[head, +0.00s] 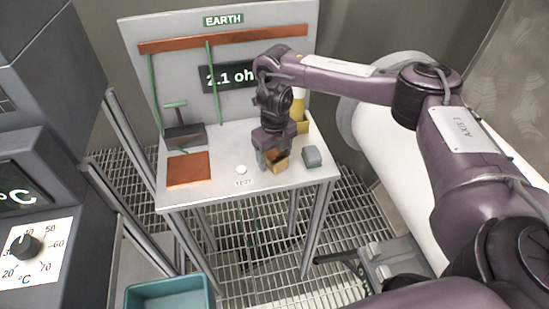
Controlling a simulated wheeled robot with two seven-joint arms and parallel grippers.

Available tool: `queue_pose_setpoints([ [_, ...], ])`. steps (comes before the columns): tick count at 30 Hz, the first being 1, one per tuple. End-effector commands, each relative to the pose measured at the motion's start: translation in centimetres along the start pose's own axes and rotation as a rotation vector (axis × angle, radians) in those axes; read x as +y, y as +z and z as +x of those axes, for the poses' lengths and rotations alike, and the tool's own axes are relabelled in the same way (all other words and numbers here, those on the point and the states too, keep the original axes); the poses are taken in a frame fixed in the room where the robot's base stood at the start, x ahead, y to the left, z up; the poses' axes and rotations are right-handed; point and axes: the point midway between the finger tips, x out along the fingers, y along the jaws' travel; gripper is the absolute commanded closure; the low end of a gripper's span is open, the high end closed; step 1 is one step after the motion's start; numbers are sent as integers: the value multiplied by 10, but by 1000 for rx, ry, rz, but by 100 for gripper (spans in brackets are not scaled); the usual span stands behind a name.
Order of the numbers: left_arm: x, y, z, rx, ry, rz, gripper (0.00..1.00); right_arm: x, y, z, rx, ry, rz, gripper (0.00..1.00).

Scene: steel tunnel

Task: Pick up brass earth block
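The brass earth block (281,165) sits at the front right of the steel bench (220,190), below my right gripper. My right gripper (272,158) points down at it, with its fingers at the block and hiding part of it. I cannot tell whether the fingers are closed on the block or only beside it, nor whether the block is clear of the bench top. My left gripper is not in view.
A grey block (312,157) lies just right of the brass block. A yellow item (298,105) stands behind. A teal bin (170,290) stands below.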

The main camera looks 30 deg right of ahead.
Motion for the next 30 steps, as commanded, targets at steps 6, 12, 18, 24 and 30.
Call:
queue_pose_setpoints([
  [6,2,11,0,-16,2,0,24,0,0,0,0,0,0,60],
  [12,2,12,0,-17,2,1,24,0,0,0,0,0,0,87],
  [18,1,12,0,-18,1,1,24,0,0,-1,-1,0,0,98],
  [24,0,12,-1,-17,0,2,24,0,1,-6,-2,0,0,98],
  [30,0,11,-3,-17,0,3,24,0,2,-30,-6,-1,-1,98],
])
